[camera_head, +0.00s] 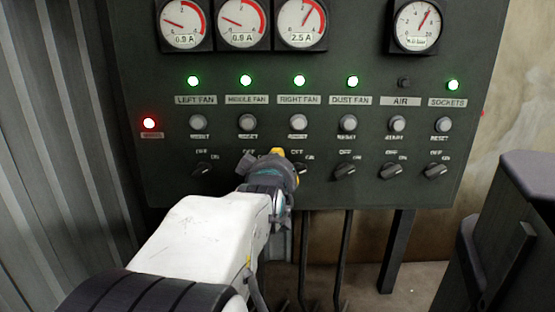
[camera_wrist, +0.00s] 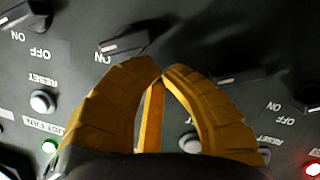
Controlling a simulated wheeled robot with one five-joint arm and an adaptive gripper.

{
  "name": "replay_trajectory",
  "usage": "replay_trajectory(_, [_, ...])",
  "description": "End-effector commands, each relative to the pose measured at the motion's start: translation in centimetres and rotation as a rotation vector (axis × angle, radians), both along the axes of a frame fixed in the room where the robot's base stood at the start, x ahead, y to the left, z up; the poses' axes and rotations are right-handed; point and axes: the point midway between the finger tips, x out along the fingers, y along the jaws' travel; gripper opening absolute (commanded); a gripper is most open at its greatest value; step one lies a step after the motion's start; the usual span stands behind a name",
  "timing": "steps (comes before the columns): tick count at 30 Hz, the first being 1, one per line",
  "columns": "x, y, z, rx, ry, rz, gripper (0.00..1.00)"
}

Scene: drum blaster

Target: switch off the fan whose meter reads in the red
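Three fan meters hang in a row: left 0.9 A (camera_head: 183,22), middle 0.9 A (camera_head: 242,22), right 2.5 A (camera_head: 300,22), whose needle lies in the red arc. The third meter stands above the RIGHT FAN label (camera_head: 299,99), with a green lamp lit. The right fan switch shows in the wrist view (camera_wrist: 125,42), tilted towards its ON mark; my gripper partly hides it in the head view. My gripper (camera_head: 277,153) is in front of the panel between the middle and right fan switches. Its yellow fingertips meet (camera_wrist: 162,74), with nothing between them; contact with the switch cannot be told.
Neighbouring switches are close: dust fan (camera_head: 345,171), left fan (camera_head: 202,170), and middle fan (camera_wrist: 240,75). Reset buttons, such as the dust fan's (camera_head: 348,123), sit above them. A separate gauge (camera_head: 417,24) hangs above AIR. A dark cabinet (camera_head: 525,215) stands at right.

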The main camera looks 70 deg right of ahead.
Motion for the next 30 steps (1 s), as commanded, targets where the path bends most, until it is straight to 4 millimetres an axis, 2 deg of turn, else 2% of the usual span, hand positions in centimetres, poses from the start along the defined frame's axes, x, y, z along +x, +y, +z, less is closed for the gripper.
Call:
replay_trajectory(3, [-0.2,0.2,-0.6,-0.001,0.0,-0.003,0.0])
replay_trajectory(20, [-0.3,0.3,-0.8,0.0,0.0,-0.005,0.0])
replay_trajectory(30, [-0.1,0.3,-1.7,0.0,-0.001,-0.002,0.0])
